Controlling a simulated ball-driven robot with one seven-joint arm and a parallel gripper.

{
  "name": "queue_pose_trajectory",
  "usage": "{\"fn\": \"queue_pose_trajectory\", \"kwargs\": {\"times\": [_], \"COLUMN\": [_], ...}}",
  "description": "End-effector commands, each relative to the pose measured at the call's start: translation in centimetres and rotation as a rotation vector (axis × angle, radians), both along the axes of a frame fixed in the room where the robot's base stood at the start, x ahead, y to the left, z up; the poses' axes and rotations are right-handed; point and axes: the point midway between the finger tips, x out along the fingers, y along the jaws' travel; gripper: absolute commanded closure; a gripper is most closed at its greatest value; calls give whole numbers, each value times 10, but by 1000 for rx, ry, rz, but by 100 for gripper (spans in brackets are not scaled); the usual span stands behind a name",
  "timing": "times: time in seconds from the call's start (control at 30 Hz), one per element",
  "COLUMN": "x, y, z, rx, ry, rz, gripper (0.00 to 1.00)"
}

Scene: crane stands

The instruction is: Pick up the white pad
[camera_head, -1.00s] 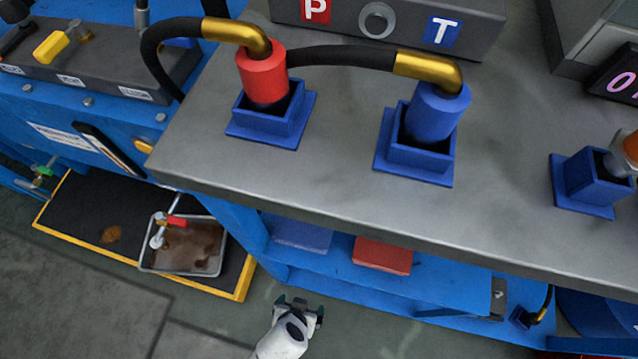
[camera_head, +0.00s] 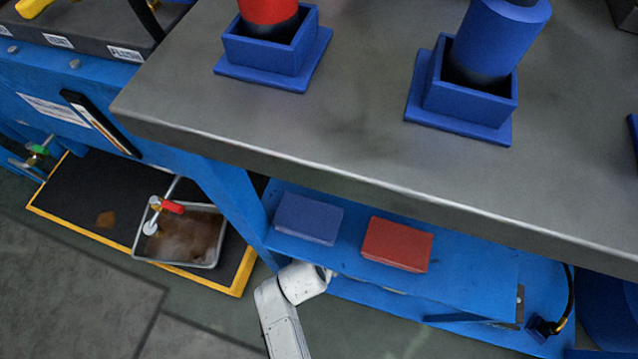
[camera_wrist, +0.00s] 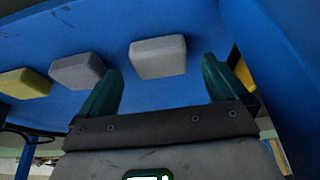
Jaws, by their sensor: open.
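The white pad (camera_wrist: 158,57) is a pale block with rounded edges, on a blue surface in the wrist view. My gripper (camera_wrist: 161,68) is open, with its two dark green fingers spread. The pad shows between and beyond the fingertips, and nothing is held. I cannot tell the exact gap between the fingers and the pad. In the head view the white pad is not seen, and my gripper is hidden at the shelf's front edge; only my white arm shows there.
A grey pad (camera_wrist: 77,70) and a yellow pad (camera_wrist: 24,84) sit left of the white one. In the head view a blue pad (camera_head: 308,218) and a red pad (camera_head: 397,244) lie on the blue shelf (camera_head: 470,283) under the grey bench top (camera_head: 330,130). A drip tray (camera_head: 185,240) stands left.

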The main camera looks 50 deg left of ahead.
Motion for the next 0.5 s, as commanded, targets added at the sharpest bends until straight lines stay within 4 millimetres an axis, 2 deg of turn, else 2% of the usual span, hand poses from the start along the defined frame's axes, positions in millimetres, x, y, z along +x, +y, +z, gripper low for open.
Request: {"fn": "queue_pose_trajectory", "kwargs": {"times": [0.03,0.13,0.47,0.5], "x": [2,6,7,7], "y": [2,4,5,4], "z": [-11,-18,-19,-19], "rx": [0,1,1,1], "ry": [0,-1,-1,-1], "rz": [0,1,0,0], "gripper": [1,1,1,5]}}
